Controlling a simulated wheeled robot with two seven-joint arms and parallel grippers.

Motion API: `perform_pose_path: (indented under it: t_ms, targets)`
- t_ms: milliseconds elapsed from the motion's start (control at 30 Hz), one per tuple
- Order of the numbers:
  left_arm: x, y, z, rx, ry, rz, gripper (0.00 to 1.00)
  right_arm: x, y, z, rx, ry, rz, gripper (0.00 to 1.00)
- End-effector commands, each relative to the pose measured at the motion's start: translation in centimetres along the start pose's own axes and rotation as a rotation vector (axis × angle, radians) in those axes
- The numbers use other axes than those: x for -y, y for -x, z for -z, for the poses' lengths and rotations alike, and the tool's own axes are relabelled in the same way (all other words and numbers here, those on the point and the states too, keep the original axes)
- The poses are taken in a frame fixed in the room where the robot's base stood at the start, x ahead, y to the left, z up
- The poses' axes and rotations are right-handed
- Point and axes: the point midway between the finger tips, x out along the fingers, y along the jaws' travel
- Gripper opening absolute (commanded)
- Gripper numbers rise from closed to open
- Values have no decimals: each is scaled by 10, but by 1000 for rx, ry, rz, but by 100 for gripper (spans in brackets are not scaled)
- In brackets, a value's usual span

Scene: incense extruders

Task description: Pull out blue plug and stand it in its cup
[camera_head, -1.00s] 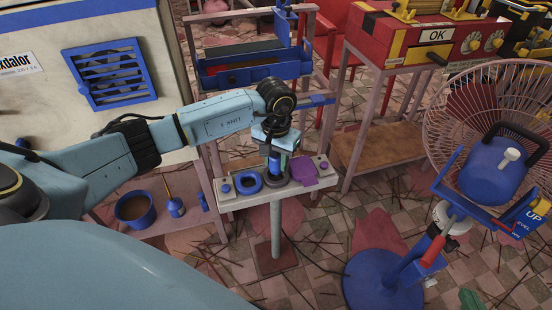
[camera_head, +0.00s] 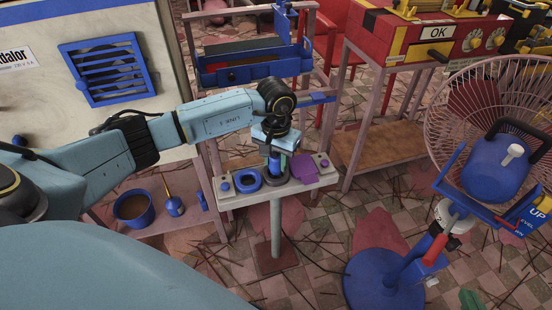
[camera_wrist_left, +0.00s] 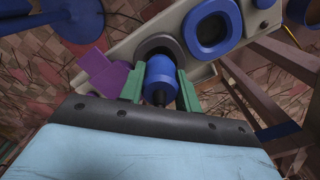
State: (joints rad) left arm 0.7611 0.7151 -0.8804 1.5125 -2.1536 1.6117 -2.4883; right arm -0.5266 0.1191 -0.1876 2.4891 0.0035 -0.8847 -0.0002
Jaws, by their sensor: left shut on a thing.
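My left gripper (camera_head: 275,158) points down over a small grey stand. Its green fingers are shut on the blue plug (camera_head: 274,166), one on each side. The plug also shows in the left wrist view (camera_wrist_left: 160,80). The plug's far end is at a dark round ring (camera_wrist_left: 160,46) on the stand top; I cannot tell whether it is inside or just clear. A blue, ring-shaped cup (camera_head: 247,180) with a dark opening sits beside it, and shows in the wrist view (camera_wrist_left: 213,28). A green tip at the lower right of the head view may be my right gripper.
A purple piece (camera_head: 303,168) lies right of the plug on the stand top (camera_head: 232,200). A rack with a blue tray (camera_head: 250,72) stands behind. A fan (camera_head: 490,110) stands at right.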

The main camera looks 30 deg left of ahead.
Motion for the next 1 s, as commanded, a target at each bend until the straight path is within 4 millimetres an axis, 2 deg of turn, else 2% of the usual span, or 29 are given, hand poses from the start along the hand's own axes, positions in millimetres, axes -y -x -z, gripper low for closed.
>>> perform_pose_path:
  t_ms: [967,1000]
  targets:
    - [0,-20,0,0,1,1,10,0,-9,-16,0,0,0,0]
    - [0,-20,0,0,1,1,37,0,-9,-16,0,0,0,0]
